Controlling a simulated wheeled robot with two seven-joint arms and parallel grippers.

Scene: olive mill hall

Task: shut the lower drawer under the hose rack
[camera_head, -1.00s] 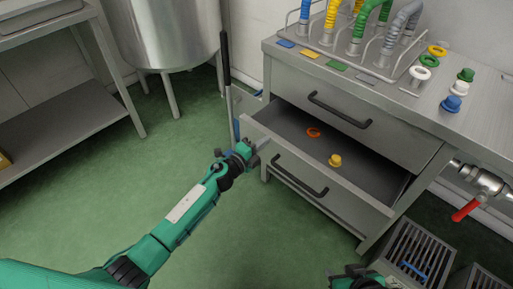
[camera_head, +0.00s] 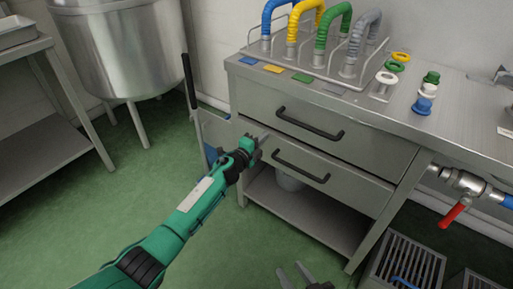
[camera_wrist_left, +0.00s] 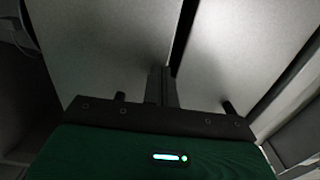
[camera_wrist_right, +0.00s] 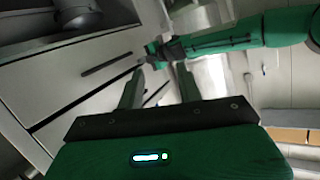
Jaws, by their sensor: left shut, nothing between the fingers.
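The lower drawer (camera_head: 345,183) is a grey metal front with a black bar handle (camera_head: 300,167). It sits in under the upper drawer (camera_head: 370,145), looks about flush with it, and its inside is hidden. The hose rack (camera_head: 325,65) stands on the cabinet top above. My left gripper (camera_head: 262,139) is shut and empty, at the left end of the drawer fronts near the seam between them. In the left wrist view its closed fingers (camera_wrist_left: 161,85) are close against the grey fronts; contact is unclear. My right gripper (camera_head: 296,275) is open and empty, low in front of the cabinet.
A bucket (camera_head: 290,181) stands under the drawers. A steel tank (camera_head: 120,45) and side table (camera_head: 30,130) are at left. Green floor is free in front.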

